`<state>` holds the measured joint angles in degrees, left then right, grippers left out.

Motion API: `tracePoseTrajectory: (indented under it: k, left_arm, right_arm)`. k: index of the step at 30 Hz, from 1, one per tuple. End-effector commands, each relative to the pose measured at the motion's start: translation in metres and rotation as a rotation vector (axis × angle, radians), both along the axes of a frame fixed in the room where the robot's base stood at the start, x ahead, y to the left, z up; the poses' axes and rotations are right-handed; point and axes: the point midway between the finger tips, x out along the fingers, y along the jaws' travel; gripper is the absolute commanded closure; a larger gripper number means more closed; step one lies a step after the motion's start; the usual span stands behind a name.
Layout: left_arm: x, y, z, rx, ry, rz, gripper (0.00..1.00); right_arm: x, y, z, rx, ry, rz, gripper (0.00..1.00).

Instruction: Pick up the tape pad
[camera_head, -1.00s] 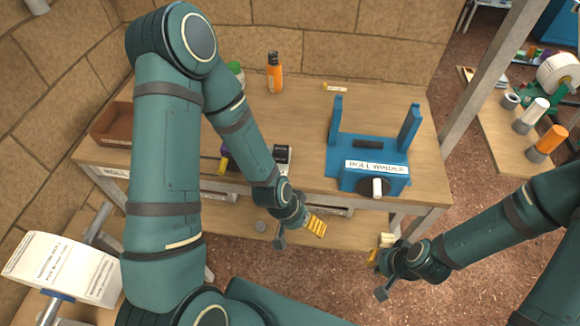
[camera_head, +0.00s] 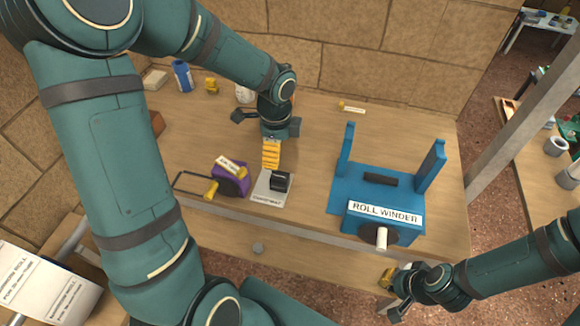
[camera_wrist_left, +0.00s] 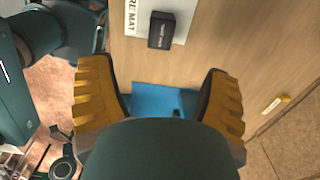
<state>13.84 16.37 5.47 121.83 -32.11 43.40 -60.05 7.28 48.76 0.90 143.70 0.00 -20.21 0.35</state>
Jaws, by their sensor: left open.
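A black block (camera_head: 280,182) with pale lettering, likely the tape pad, rests on a white mat (camera_head: 268,198) near the table's front edge. In the left wrist view the block (camera_wrist_left: 168,30) is near the top, on the mat (camera_wrist_left: 132,18), apart from the fingers. My left gripper (camera_head: 271,153) is above the table just behind the block, yellow fingers pointing down. The wrist view shows its fingers (camera_wrist_left: 160,97) wide apart with nothing between them. My right gripper (camera_head: 388,278) is low at the front right; its finger opening is unclear.
The blue roll winder (camera_head: 352,185) stands right of the mat. A purple object (camera_head: 230,180) with a yellow-handled rod is close on its left. A small labelled yellow item (camera_head: 350,108) lies at the back. Table between the mat and winder is clear.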

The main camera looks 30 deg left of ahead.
Motion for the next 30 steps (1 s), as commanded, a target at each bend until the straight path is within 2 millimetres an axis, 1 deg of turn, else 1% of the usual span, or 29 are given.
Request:
tracePoseTrajectory:
  k: [2, 5, 12, 15, 18, 23, 25, 30]
  left_arm:
    - [0.000, 0.000, -0.003, 0.000, 0.001, 0.000, 0.22]
    - [-0.001, 0.000, -0.016, 0.000, 0.004, 0.001, 0.22]
    - [0.000, -0.001, -0.063, -0.002, 0.004, 0.001, 0.22]
    - [0.000, -0.001, -0.077, -0.001, 0.003, 0.001, 0.22]
    - [0.000, -0.001, -0.085, -0.001, 0.003, 0.002, 0.22]
    - [0.000, -0.001, -0.090, -0.001, 0.001, 0.002, 0.22]
    - [0.001, -0.002, -0.096, -0.001, 0.001, 0.001, 0.22]
    - [0.003, -0.006, -0.121, -0.002, 0.003, 0.001, 0.22]
  right_arm:
    - [-0.001, 0.000, -0.001, 0.000, 0.001, 0.000, 1.00]
    - [-0.002, 0.000, -0.005, 0.000, 0.004, 0.001, 1.00]
    - [-0.003, 0.000, -0.018, 0.002, 0.007, 0.006, 1.00]
    - [-0.002, 0.000, -0.022, 0.001, 0.005, 0.005, 1.00]
    - [-0.002, 0.000, -0.024, 0.000, 0.004, 0.005, 1.00]
    - [-0.001, 0.000, -0.025, 0.000, 0.003, 0.004, 1.00]
    - [-0.001, 0.000, -0.028, 0.000, 0.002, 0.004, 1.00]
    - [0.001, 0.000, -0.038, -0.001, -0.002, 0.003, 1.00]
